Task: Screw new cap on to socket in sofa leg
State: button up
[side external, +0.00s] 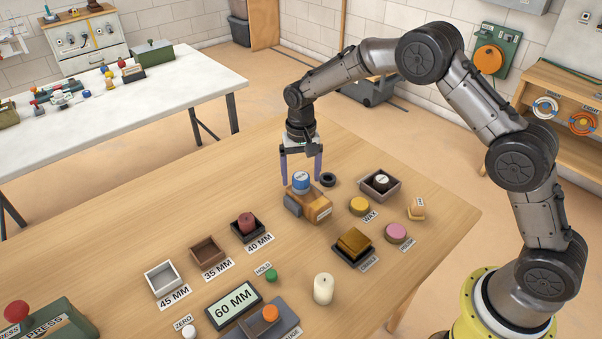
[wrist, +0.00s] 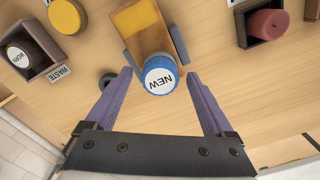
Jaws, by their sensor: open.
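The blue cap (side external: 301,181) marked NEW is at the end of the wooden sofa leg (side external: 319,209); it also shows in the wrist view (wrist: 160,77). The leg lies between grey jaws (side external: 292,205) on the table, and its yellow-brown top shows in the wrist view (wrist: 138,19). The socket is hidden, and I cannot tell how far the cap is seated. My gripper (side external: 301,172) is open, pointing down, with its purple fingers on either side of the cap. In the wrist view, gaps show between the cap and both fingers.
A dark ring (side external: 328,180) lies close behind the leg. A waste box (side external: 394,192) holds a worn cap (side external: 381,182).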

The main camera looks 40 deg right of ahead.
aim_at(301, 176)
notch_tip(301, 176, up, 14)
dwell(0.6)
jog(key=shift+f, duration=0.1)
dwell(0.4)
